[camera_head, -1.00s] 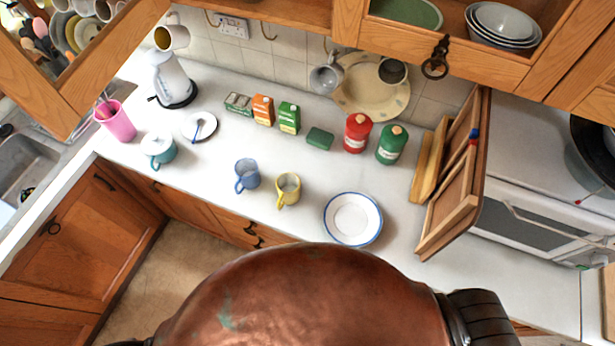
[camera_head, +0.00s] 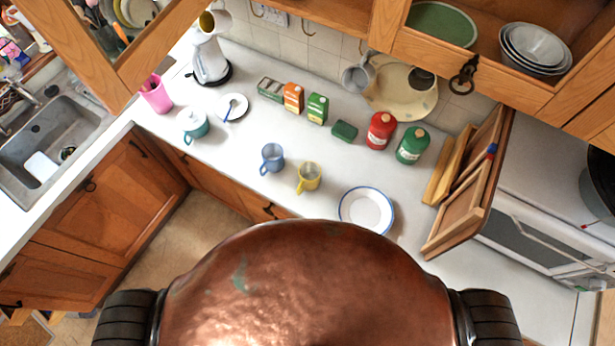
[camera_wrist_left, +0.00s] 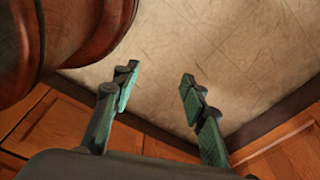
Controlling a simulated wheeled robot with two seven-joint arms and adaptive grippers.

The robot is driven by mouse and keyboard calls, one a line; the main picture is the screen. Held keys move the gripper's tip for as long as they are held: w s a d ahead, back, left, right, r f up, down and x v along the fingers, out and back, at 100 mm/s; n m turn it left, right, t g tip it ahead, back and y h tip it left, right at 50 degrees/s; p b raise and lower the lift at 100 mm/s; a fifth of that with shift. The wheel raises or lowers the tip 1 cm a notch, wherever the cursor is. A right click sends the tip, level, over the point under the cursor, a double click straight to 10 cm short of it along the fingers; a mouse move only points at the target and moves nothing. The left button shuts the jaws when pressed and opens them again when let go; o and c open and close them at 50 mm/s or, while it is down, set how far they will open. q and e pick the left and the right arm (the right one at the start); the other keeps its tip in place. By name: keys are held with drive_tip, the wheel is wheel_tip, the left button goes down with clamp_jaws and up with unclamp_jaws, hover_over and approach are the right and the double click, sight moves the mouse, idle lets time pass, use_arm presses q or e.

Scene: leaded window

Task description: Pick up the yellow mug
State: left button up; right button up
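The yellow mug (camera_head: 309,177) stands upright on the white counter, near its front edge, with its handle toward the front left. A blue mug (camera_head: 272,158) stands just to its left, and a blue-rimmed white plate (camera_head: 366,210) lies to its right. My left gripper (camera_wrist_left: 158,92) shows in the left wrist view with its two green-padded fingers apart and nothing between them. It hangs over the floor by the wooden cupboards, away from the mug. Neither gripper shows in the head view, where my copper body covers the bottom middle.
Behind the mug stand several small boxes (camera_head: 317,108), a red canister (camera_head: 381,130) and a green canister (camera_head: 412,146). Wooden boards (camera_head: 465,185) lean at the right. An open cupboard door (camera_head: 160,45) juts out at upper left.

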use_arm(q)
drive_tip(key=shift+s+f, duration=0.15)
drive_tip(key=shift+s, duration=1.05)
